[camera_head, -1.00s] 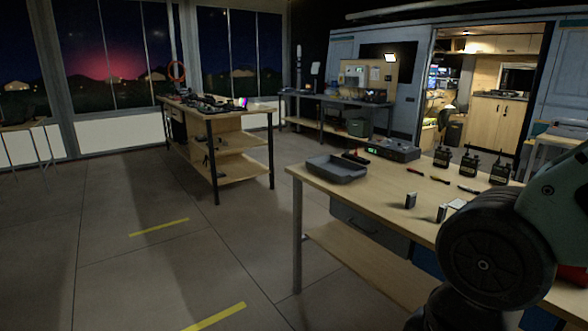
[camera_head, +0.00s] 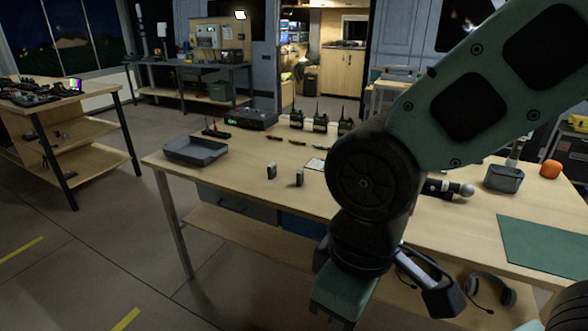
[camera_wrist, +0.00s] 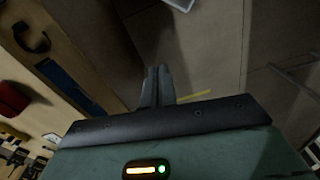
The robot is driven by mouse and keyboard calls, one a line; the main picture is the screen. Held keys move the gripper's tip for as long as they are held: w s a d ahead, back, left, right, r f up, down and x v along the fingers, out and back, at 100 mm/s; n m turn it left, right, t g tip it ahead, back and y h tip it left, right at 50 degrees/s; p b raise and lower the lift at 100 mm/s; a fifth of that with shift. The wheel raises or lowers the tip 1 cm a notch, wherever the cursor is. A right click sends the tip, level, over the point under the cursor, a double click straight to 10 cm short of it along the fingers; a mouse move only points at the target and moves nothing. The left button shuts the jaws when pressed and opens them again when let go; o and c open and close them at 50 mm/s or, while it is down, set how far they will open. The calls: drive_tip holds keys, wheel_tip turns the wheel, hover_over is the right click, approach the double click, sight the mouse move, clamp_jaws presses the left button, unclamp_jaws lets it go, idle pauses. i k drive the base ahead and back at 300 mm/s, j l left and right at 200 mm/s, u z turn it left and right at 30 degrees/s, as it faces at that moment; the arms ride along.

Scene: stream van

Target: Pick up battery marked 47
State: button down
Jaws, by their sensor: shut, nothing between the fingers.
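Two small upright blocks stand on the near wooden table (camera_head: 235,172) in the head view, dark with pale sides. They look like batteries: a left one (camera_head: 271,171) and a right one (camera_head: 299,177). Their markings are too small to read, so I cannot tell which is 47. In the wrist view my gripper (camera_wrist: 158,72) is shut, its two fingers together and empty, with floor beyond them. In the head view my arm hangs in front of the table, right of the blocks, with the hand low at the bottom.
A microphone (camera_head: 462,189), grey bin (camera_head: 503,178) and green mat (camera_head: 545,243) lie right. A headset (camera_head: 490,290) is on the lower shelf. Floor is clear at left.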

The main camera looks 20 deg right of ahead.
sight(272, 168)
drive_tip(key=i+j+z, duration=0.15)
drive_tip(key=i+j, duration=0.15)
drive_tip(key=i+j+z, duration=0.35)
drive_tip(key=i+j, duration=0.2)
drive_tip(key=j, duration=0.2)
drive_tip(key=i+j+z, duration=0.2)
drive_tip(key=j, duration=0.25)
drive_tip(key=i+j+z, duration=0.15)
drive_tip(key=i+j, duration=0.15)
drive_tip(key=j, duration=0.15)
